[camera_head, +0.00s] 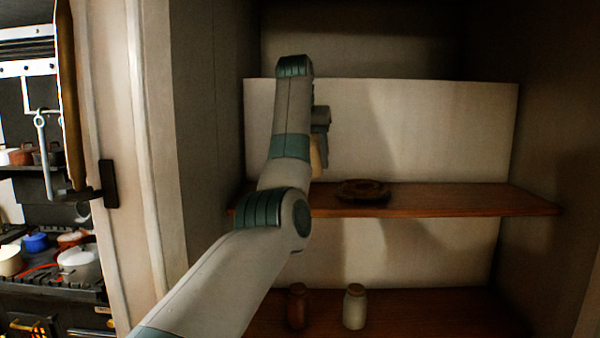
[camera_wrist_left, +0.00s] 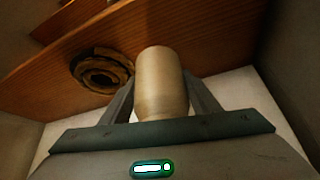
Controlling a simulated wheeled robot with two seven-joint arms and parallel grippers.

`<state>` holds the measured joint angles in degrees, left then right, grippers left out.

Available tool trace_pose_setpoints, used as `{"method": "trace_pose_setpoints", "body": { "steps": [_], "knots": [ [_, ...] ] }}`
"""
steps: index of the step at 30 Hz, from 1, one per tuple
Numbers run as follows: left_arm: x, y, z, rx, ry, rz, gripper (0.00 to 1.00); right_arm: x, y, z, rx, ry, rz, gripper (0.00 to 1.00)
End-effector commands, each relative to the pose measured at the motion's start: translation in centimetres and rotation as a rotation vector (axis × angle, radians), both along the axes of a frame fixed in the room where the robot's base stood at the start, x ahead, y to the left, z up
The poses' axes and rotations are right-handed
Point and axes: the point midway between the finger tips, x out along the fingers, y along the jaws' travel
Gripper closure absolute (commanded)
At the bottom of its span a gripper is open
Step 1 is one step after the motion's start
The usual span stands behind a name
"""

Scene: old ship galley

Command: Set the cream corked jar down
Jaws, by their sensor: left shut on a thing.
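My left gripper (camera_wrist_left: 163,92) is shut on a cream jar (camera_wrist_left: 160,75), with a finger on each side of it in the left wrist view. In the head view my left arm reaches up to the upper wooden shelf (camera_head: 450,200). The gripper (camera_head: 320,122) is mostly behind the arm there, and only a sliver of the jar (camera_head: 316,160) shows. I cannot make out its cork or tell whether its base touches the shelf. My right gripper is not in view.
A dark round coiled thing (camera_head: 363,191) lies on the upper shelf, right of the jar; the shelf beyond it is clear. A brown jar (camera_head: 297,306) and a pale jar (camera_head: 354,307) stand on the lower shelf (camera_head: 430,310). Cupboard walls close in both sides.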

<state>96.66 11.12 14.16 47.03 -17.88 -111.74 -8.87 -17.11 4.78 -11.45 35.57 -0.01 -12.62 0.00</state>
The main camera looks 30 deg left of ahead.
Motion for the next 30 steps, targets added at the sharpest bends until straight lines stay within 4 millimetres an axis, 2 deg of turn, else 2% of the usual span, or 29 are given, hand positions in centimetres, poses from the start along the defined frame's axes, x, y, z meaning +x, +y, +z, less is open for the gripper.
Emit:
{"method": "trace_pose_setpoints", "body": {
  "steps": [1, 3, 9, 23, 30],
  "knots": [
    [0.1, 1.0, 0.0, 0.0, 0.0, 0.001, 0.85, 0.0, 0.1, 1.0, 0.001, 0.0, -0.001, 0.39],
    [0.2, 1.9, -0.6, 0.001, -0.002, 0.001, 0.85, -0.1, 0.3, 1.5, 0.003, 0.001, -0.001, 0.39],
    [0.4, 3.5, -1.8, 0.0, -0.003, -0.001, 0.85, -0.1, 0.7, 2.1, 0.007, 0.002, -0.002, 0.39],
    [0.4, 3.6, -2.3, 0.0, -0.003, -0.001, 0.85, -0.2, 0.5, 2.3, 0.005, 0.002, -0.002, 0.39],
    [0.4, 3.6, -4.1, 0.0, -0.001, 0.0, 0.85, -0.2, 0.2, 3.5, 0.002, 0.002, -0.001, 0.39]
  ]
}}
